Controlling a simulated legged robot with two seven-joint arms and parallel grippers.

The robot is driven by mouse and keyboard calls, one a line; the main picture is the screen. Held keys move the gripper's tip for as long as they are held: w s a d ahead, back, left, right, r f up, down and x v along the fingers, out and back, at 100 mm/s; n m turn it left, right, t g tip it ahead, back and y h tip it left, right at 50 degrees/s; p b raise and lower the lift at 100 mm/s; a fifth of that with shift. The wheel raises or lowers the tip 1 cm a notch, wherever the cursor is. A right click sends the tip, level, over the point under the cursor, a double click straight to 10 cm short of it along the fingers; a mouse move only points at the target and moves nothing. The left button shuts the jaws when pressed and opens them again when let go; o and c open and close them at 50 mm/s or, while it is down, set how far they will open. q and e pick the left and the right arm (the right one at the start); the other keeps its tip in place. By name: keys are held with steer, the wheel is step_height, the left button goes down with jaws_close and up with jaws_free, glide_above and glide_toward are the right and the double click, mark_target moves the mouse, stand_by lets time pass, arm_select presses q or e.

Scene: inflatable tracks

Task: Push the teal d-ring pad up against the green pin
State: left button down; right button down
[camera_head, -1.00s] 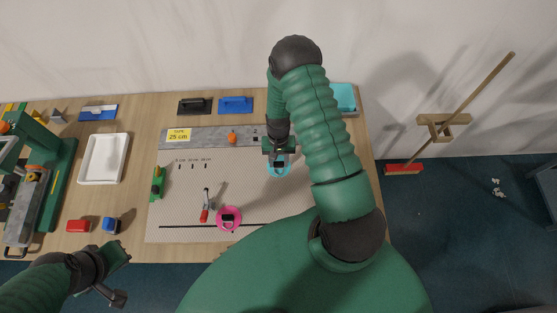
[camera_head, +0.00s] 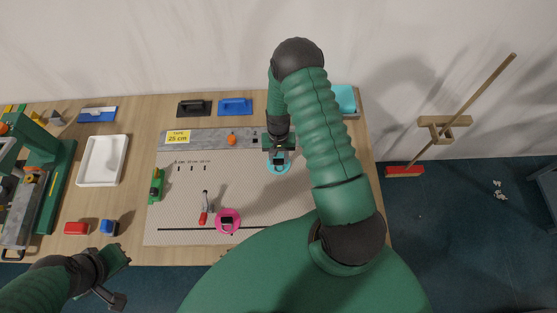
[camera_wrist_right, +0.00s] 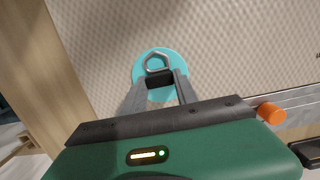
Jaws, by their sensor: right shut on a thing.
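The teal d-ring pad (camera_head: 284,168) lies on the patterned mat in the head view, below the grey strip. It is a round disc with a black tab and a metal ring, clear in the right wrist view (camera_wrist_right: 141,73). My right gripper (camera_head: 279,157) is shut on the pad's black tab, its fingers (camera_wrist_right: 160,84) at either side of it. A green piece with a little orange (camera_head: 155,186) stands at the mat's left edge, well left of the pad; I cannot tell if it is the green pin. My left gripper (camera_head: 120,277) hangs off the table's front left, its jaws unclear.
A pink pad (camera_head: 235,214) and a red-tipped clamp tool (camera_head: 204,208) are on the mat (camera_head: 255,190), left of the teal pad. An orange knob (camera_head: 232,140) is on the grey strip (camera_head: 210,138). A white tray (camera_head: 84,160) stands further left.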

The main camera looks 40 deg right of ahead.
steer(key=shift+w+d+b, duration=1.1)
steer(key=shift+w+d, duration=0.25)
steer(key=shift+w, duration=0.2)
steer(key=c, duration=0.9)
jaws_free()
steer(key=shift+o, duration=0.2)
steer(key=shift+r, duration=0.1)
step_height(320, 180, up, 5)
steer(key=p, duration=0.3)
steer(key=shift+p, duration=0.4)
